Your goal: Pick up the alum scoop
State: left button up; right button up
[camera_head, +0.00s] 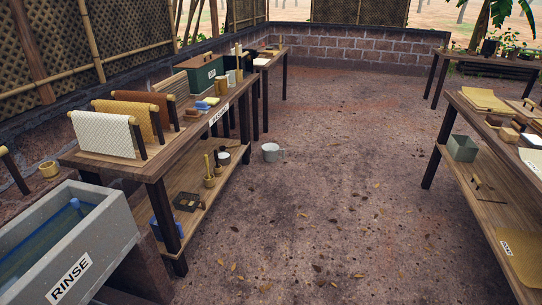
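I cannot pick out an alum scoop for certain; the small items are too small to tell apart. The left wooden table (160,160) carries several small things near its far half, among them a tan cylinder (221,86), a blue and yellow item (206,104) and a dark green box (201,72). A label on its front edge (219,114) is too small to read surely. A pale grey pot with a side handle (271,152) stands on the floor right of this table. Neither of my grippers shows in the head view.
A stone trough marked RINSE (105,243) stands front left. Cloths hang on racks (101,135) on the left table. A right table (462,112) holds sheets and boxes, with a grey-green bin (462,148) on its lower shelf. The dirt floor between is open.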

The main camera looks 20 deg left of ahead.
aim_at(231, 147)
jog(key=i+u, duration=0.1)
jog(key=i, duration=1.45)
jog(key=i+l, duration=0.1)
jog(key=i, duration=1.45)
jog(key=i+j+u, duration=0.1)
jog(key=i+u, duration=0.2)
jog(key=i, duration=0.2)
jog(key=i+u, duration=0.25)
jog(key=i, duration=0.3)
jog(key=i+u, duration=0.3)
jog(key=i, duration=0.2)
jog(key=i+l+u, duration=0.3)
jog(key=i, duration=0.2)
